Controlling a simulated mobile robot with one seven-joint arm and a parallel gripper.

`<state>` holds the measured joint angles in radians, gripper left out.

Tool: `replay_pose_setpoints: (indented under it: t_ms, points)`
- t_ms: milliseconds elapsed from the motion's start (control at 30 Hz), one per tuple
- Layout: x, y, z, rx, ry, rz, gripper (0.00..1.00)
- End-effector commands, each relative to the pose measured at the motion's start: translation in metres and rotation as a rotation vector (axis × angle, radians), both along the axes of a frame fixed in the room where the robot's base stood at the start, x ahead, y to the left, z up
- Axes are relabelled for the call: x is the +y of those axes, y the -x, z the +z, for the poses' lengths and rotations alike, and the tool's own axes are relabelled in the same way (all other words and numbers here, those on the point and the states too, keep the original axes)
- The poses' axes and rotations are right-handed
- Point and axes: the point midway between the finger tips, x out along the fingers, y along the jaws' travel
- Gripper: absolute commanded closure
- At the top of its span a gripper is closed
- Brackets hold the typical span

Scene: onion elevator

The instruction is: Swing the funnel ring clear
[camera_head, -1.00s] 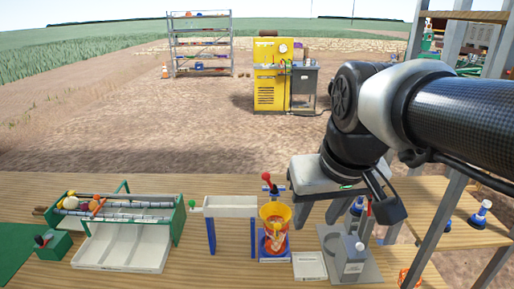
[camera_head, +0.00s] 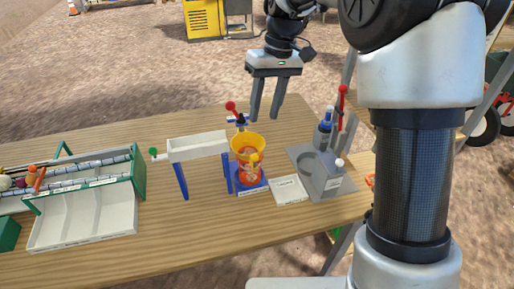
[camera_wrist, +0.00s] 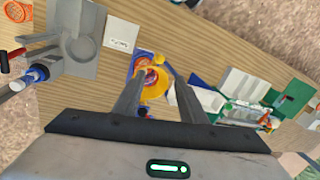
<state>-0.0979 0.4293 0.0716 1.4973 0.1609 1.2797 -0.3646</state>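A yellow funnel ring (camera_head: 247,146) sits over an orange mesh bag or cup on a blue stand (camera_head: 248,186) near the middle of the table. A yellow knob (camera_head: 254,158) shows at its front, and a red-knobbed lever (camera_head: 231,106) stands behind it. My gripper (camera_head: 263,118) hangs above and behind the funnel, fingers pointing down, apart and empty. In the wrist view my gripper (camera_wrist: 154,95) has the yellow funnel (camera_wrist: 150,82) showing between and beyond its fingers, not touching as far as I can tell. One finger hides part of the funnel and stand.
A white chute (camera_head: 198,146) on blue legs stands left of the funnel. A green-ended roller sorter with a white tray (camera_head: 85,215) is farther left. A white labelled plate (camera_head: 289,190) and a grey press (camera_head: 322,172) with a red lever stand right. The front table is clear.

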Motion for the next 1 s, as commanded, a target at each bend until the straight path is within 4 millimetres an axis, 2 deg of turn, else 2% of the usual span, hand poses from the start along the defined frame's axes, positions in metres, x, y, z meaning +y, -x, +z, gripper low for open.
replay_pose_setpoints:
  t_ms: [100,500,700,1000]
  points:
    - [0.005,0.004,-0.029,0.005,0.0,0.001,0.62]
    - [0.019,0.011,-0.109,0.003,0.001,0.001,0.62]
    - [0.022,0.012,-0.131,0.001,0.0,0.0,0.62]
    - [0.024,0.012,-0.137,0.0,0.001,-0.001,0.62]
